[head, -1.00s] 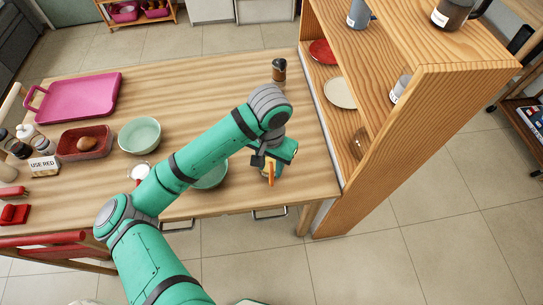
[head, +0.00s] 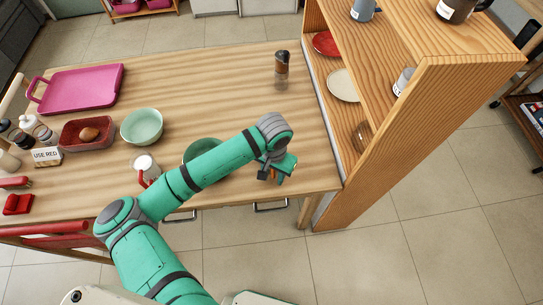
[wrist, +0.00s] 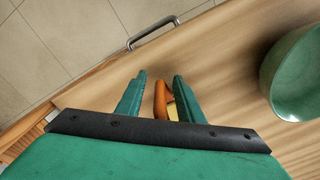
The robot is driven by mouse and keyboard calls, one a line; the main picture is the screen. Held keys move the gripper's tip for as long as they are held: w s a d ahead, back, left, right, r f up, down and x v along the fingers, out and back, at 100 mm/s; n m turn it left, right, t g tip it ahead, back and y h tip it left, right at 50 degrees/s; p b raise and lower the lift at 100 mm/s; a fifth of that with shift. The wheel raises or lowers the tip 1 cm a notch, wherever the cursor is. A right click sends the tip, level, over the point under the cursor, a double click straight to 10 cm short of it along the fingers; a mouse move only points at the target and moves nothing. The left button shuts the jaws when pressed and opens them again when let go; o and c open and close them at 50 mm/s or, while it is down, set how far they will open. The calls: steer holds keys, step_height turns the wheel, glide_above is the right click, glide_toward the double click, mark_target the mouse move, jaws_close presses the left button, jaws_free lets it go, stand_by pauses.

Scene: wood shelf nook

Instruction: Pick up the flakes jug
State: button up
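My gripper (head: 272,174) is low over the table's near right part in the head view. In the wrist view, my gripper (wrist: 160,76) is open, with its two green fingers apart. An orange handle (wrist: 161,100) shows between the fingers, with a gap visible on either side, and a small yellowish patch beside it. The handle seems to belong to a jug, but its body is mostly hidden behind my gripper. I cannot read a label there, so I cannot confirm that it is the flakes jug.
A green bowl (wrist: 296,82) stands right of the fingers in the wrist view. A white mug (head: 146,165) with a red handle, another green bowl (head: 142,126) and a pepper mill (head: 282,66) share the table (head: 215,90). A wooden shelf (head: 400,130) rises at the right.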

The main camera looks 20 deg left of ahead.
steer(key=shift+f, duration=0.1)
steer(key=shift+c, duration=0.7)
jaws_close()
steer(key=shift+r, duration=0.2)
steer(key=shift+w+r, duration=0.15)
steer(key=shift+r, duration=0.8)
steer(key=w+a+r, duration=0.5)
steer(key=a+r, duration=0.5)
steer(key=a, duration=0.2)
steer(key=shift+w+a+r, duration=0.2)
steer(key=shift+w+r, duration=0.15)
